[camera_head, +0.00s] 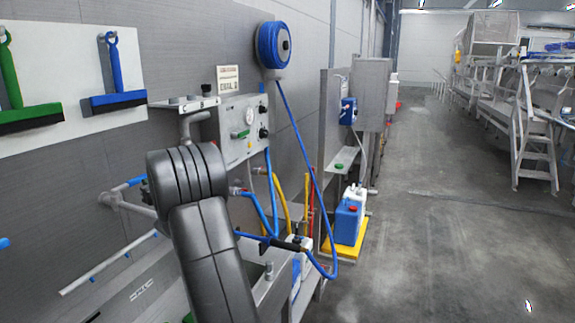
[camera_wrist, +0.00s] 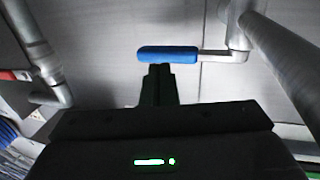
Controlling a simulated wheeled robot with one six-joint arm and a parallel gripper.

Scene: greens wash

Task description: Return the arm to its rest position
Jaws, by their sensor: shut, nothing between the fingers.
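My arm (camera_head: 208,240) shows as dark grey links in the head view, reaching up from the bottom in front of the wall equipment. My gripper (camera_wrist: 160,70) shows in the wrist view as a dark shape with its fingers together and nothing between them. Its tips appear at the lower edge of a blue valve handle (camera_wrist: 167,54); I cannot tell whether they touch it. In the head view my gripper is hidden behind my arm. A blue handle on a pipe also shows in the head view (camera_head: 135,182), just left of my arm.
A grey control panel (camera_head: 241,128) with a gauge and a blue hose reel (camera_head: 273,45) are on the wall. A blue hose (camera_head: 301,139) hangs right of my arm. Grey pipes (camera_wrist: 285,65) flank the gripper. The floor (camera_head: 430,220) at right is clear.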

